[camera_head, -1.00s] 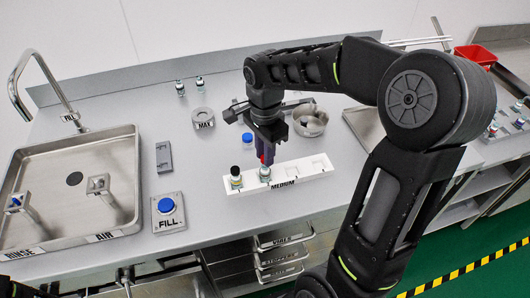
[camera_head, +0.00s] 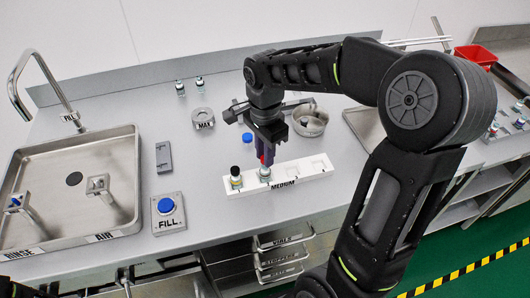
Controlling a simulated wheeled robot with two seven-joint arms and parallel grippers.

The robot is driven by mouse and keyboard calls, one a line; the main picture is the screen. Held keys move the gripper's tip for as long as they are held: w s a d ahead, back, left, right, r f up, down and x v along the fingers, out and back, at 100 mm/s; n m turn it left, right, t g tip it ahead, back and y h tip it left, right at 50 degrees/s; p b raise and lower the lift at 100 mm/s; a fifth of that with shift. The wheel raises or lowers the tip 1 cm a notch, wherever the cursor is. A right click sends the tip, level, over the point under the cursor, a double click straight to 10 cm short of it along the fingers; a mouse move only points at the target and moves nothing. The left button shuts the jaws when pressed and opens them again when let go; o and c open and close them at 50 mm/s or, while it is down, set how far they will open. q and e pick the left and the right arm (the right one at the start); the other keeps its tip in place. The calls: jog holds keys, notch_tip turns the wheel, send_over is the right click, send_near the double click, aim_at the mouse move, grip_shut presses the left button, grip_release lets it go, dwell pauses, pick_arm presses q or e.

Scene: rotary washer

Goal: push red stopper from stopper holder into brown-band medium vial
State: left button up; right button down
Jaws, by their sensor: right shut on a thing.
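My right gripper (camera_head: 265,155) points straight down over the white rack labelled MEDIUM (camera_head: 303,179). It is shut on the red stopper (camera_head: 263,158), of which only a small red bit shows between the dark fingers. Directly below stands a small vial (camera_head: 265,174) upright in the rack. The stopper is at the vial's mouth; I cannot tell how deep it sits. The vial's band colour is too small to make out. A black-topped vial (camera_head: 236,176) stands to its left in the same rack. My left gripper is not in view.
A sink (camera_head: 75,140) fills the left. Right of it are a blue FILL button (camera_head: 166,206) and a small grey block (camera_head: 163,157). A grey ring marked MAX (camera_head: 203,118), a steel bowl (camera_head: 311,121) and two small vials (camera_head: 180,88) stand behind.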

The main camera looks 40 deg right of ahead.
jog(key=shift+f+b, duration=0.6)
jog(key=shift+f, duration=0.2)
dwell(0.8)
jog(key=c, duration=1.2)
grip_release()
notch_tip(320, 180, up, 8)
jog(key=shift+f+b, duration=0.1)
jog(key=shift+b, duration=0.2)
